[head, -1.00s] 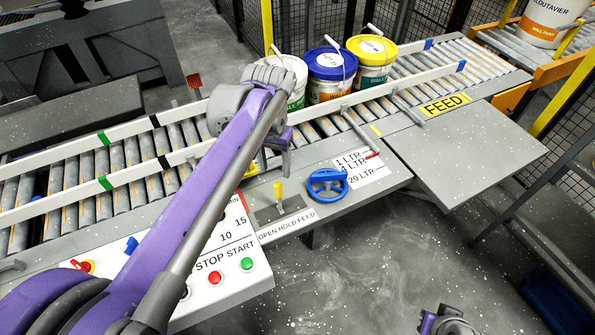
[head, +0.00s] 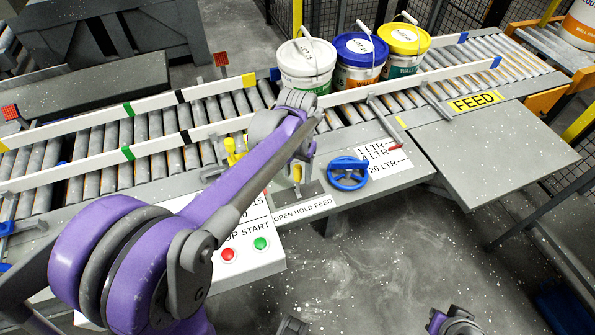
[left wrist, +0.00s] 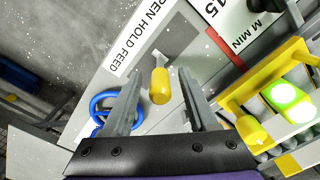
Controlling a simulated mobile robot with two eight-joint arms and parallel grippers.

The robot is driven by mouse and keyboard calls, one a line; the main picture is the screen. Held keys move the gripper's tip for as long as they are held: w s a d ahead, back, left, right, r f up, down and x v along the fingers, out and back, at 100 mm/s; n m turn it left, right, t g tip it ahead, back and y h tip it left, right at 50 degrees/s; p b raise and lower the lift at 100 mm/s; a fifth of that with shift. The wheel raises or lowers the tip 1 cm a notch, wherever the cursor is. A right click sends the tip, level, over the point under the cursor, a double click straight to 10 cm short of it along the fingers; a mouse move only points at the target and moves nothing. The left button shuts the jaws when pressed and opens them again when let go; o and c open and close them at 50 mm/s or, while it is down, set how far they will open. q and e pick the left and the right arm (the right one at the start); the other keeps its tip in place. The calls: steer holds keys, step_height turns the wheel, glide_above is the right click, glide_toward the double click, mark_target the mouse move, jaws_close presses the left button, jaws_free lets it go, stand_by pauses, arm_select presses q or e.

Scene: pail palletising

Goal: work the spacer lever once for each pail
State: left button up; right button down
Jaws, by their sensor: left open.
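The spacer lever, with a yellow grip (head: 297,174), stands in a slotted plate above the label OPEN HOLD FEED. My left gripper (head: 299,170) is at the lever, partly hidden by its own arm. In the left wrist view the yellow grip (left wrist: 160,86) lies between the two open fingers (left wrist: 160,100), with a gap on each side. A white pail (head: 306,66), a blue-lidded pail (head: 359,62) and a yellow-lidded pail (head: 404,48) stand in a row on the roller conveyor. The fingers of my right gripper do not show.
A blue handwheel (head: 348,174) is just right of the lever. Red (head: 228,255) and green (head: 261,243) buttons sit on the panel to its left. A yellow bracket with lit green lamps (left wrist: 285,95) is near the left gripper. White guide rails (head: 110,158) run along the conveyor.

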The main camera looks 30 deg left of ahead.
arm_select(q)
jaws_close()
stand_by(1.4)
